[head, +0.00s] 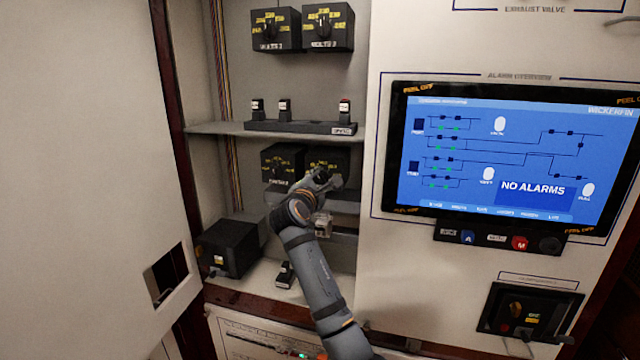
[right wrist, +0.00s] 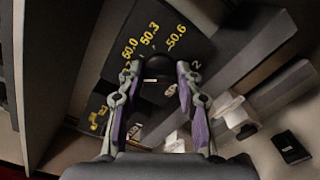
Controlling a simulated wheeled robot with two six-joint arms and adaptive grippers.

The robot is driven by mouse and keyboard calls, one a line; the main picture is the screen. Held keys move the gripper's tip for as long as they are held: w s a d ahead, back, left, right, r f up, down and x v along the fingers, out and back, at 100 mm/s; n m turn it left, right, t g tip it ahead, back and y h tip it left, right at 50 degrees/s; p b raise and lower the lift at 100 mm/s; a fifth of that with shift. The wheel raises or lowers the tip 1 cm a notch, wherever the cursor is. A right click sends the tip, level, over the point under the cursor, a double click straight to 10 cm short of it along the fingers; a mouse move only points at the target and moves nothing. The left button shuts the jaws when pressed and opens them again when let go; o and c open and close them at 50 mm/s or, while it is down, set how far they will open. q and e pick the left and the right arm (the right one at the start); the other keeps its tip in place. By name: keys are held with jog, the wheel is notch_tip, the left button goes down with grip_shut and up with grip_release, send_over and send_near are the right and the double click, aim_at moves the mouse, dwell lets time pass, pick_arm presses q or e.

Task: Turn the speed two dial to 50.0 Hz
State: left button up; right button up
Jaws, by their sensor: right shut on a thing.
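A black dial box (head: 330,155) with yellow markings sits at the right of the middle shelf bay, partly hidden behind my right gripper (head: 322,180). In the right wrist view its face (right wrist: 182,25) shows yellow numbers 50.0, 50.3 and 50.6. The round black knob (right wrist: 158,66) is between the fingertips of my right gripper (right wrist: 158,72), which is shut on it. A small pale mark shows on the knob; I cannot tell which number it points to. The box's name label is too small or hidden to read. My left gripper is not in view.
A similar dial box (head: 282,163) stands just left. Two more dial boxes (head: 275,30) are on the upper level, above a shelf (head: 225,128) with a switch strip (head: 300,127). A screen (head: 515,160) reads NO ALARMS. An open cabinet door (head: 80,150) is at left.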

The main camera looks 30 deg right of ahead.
jog(key=m+b, duration=0.1)
jog(key=m, duration=0.1)
jog(key=m+b, duration=0.1)
jog(key=m, duration=0.1)
jog(key=shift+f+m+b, duration=0.2)
jog(key=shift+m+b, duration=0.1)
jog(key=shift+b, duration=0.1)
jog(key=shift+r+m+b, duration=0.1)
jog(key=shift+m+b, duration=0.45)
jog(key=shift+m, duration=0.35)
jog(key=o, duration=1.1)
jog(key=shift+o, duration=0.2)
jog(key=v, duration=1.2)
